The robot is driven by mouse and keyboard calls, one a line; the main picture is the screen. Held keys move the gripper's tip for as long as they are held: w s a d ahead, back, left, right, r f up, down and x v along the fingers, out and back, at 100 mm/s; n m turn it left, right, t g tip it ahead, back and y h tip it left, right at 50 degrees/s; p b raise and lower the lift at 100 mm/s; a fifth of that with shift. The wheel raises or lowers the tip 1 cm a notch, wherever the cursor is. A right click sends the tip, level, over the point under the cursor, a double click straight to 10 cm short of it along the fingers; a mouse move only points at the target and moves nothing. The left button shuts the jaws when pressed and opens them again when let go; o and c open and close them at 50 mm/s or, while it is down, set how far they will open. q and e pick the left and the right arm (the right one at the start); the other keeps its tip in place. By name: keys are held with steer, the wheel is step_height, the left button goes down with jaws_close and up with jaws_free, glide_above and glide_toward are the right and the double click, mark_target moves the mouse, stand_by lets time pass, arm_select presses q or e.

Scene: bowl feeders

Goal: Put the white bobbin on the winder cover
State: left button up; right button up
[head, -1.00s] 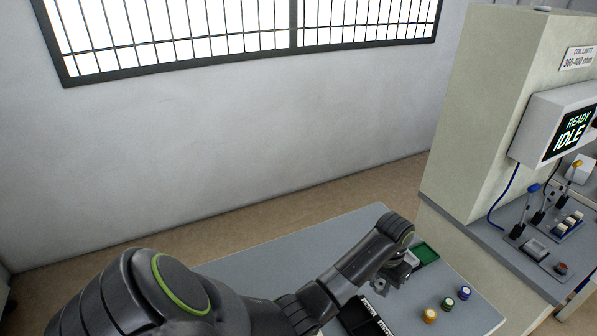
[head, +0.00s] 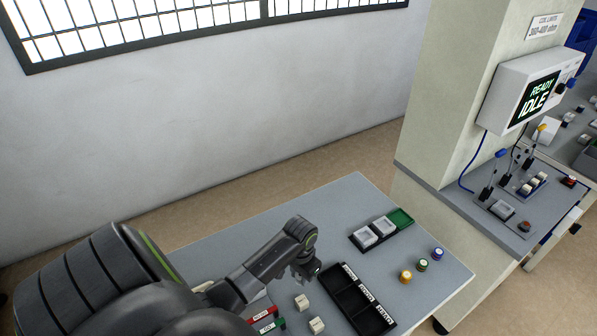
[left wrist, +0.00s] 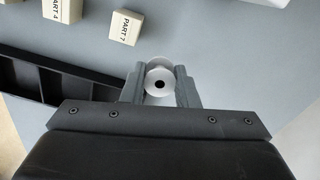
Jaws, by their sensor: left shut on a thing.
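My left gripper (head: 307,276) is above the grey table, just left of the black compartment tray. The bobbin is too small to make out in the head view. No part is clearly marked as the winder cover; a pale, low block (head: 502,209) sits on the machine's control ledge at the right, but I cannot tell whether it is the cover. My right gripper is not in view.
A black compartment tray (head: 344,294) lies on the table (head: 240,243). Behind it is a tray with white boxes and a green section (head: 401,218). Orange (head: 405,277), green (head: 422,265) and blue (head: 437,254) spools stand right. Cream blocks (head: 301,302) lie near the front.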

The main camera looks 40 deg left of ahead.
mark_target(300, 288)
arm_select(q)
steer(key=shift+f, duration=2.15)
steer(key=shift+f, duration=0.1)
steer(key=o, duration=1)
steer(key=shift+o, duration=0.2)
